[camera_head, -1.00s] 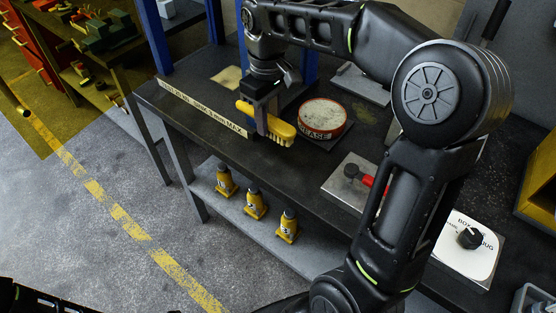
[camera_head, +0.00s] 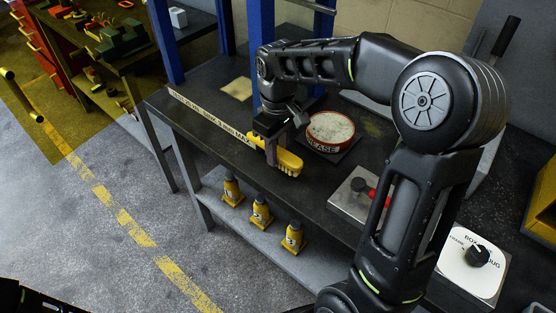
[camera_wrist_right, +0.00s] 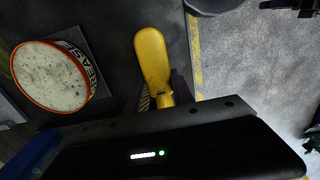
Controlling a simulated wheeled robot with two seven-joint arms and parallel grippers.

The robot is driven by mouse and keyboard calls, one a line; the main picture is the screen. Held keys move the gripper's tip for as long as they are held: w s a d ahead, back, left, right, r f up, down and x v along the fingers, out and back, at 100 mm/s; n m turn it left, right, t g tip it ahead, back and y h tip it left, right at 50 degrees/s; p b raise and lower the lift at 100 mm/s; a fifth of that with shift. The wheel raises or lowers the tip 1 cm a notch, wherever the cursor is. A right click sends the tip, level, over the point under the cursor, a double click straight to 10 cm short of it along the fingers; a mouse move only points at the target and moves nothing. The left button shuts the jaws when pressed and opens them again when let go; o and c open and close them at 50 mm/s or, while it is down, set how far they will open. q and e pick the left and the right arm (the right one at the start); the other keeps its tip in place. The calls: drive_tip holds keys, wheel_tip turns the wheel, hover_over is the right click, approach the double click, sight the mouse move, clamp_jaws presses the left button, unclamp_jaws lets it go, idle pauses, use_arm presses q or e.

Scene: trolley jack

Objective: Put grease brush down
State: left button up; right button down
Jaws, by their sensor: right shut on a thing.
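The grease brush (camera_head: 288,161) is yellow with pale bristles. My right gripper (camera_head: 271,151) is shut on it near the front edge of the dark bench (camera_head: 330,185). I cannot tell whether the brush touches the bench top. In the right wrist view the brush's yellow handle (camera_wrist_right: 153,60) sticks out past the gripper; the fingers are mostly hidden there. The round orange-rimmed grease tin (camera_head: 331,129) stands just right of the brush, apart from it, on a dark square pad. It also shows in the right wrist view (camera_wrist_right: 48,77).
A label strip (camera_head: 205,116) runs along the bench's front left edge. A pale square (camera_head: 238,88) lies behind it. Blue posts (camera_head: 233,45) stand at the back. A metal plate with a red-handled item (camera_head: 352,190) is to the right. Several yellow bottle jacks (camera_head: 261,212) stand on the lower shelf.

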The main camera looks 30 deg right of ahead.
drive_tip(key=shift+f, duration=1.85)
drive_tip(key=shift+f, duration=0.2)
drive_tip(key=c, duration=1.1)
unclamp_jaws()
wheel_tip(320, 180, up, 12)
drive_tip(key=shift+r, duration=0.25)
